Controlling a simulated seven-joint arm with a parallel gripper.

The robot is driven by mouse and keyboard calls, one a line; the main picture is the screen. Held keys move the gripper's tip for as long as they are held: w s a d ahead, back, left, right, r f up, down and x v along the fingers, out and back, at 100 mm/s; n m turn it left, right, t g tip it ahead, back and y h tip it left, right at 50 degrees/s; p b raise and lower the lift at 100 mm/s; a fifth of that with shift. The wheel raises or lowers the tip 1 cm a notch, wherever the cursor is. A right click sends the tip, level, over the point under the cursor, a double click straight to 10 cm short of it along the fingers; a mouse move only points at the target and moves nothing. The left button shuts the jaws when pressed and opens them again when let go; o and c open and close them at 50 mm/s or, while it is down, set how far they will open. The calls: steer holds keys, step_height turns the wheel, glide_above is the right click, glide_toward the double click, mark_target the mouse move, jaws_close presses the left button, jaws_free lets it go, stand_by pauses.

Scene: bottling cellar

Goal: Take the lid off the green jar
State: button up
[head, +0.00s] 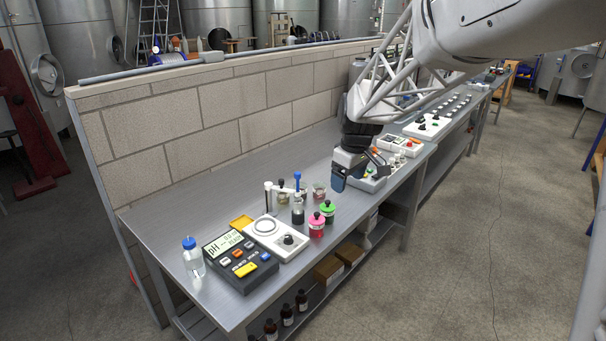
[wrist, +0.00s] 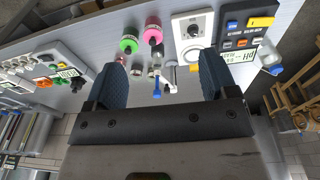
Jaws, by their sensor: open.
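The green jar (head: 327,211) stands on the steel bench, close behind and right of a pink jar (head: 317,226). A dark knob shows on its top, and its lid appears to be on. The green jar also shows in the wrist view (wrist: 129,45), left of the pink jar (wrist: 153,36). My gripper (head: 359,175) is above the bench, to the right of and farther along than the green jar. In the wrist view its two fingers (wrist: 161,72) are wide apart with nothing held between them. It does not touch the jar.
A stirrer plate (head: 276,240), a pH meter (head: 240,262) and a blue-capped bottle (head: 193,257) stand left of the jars. A dark bottle with a blue top (head: 298,210) and small glassware are close behind. A block wall (head: 220,125) backs the bench.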

steer(key=w+f+n, duration=0.2)
steer(key=w+f, duration=0.3)
steer(key=w, duration=0.4)
steer(key=n, duration=0.3)
glide_above(328, 201)
steer(key=shift+g, duration=0.4)
steer(key=f, duration=0.9)
steer(key=shift+s+d, duration=0.1)
steer(key=shift+d, duration=0.25)
steer(key=shift+a+f, duration=0.15)
steer(key=shift+f, duration=1.15)
steer(key=shift+a+f, duration=0.15)
steer(key=shift+f, duration=1.15)
steer(key=shift+a+f, duration=0.1)
steer(key=shift+f, duration=1.15)
steer(key=shift+c, duration=0.3)
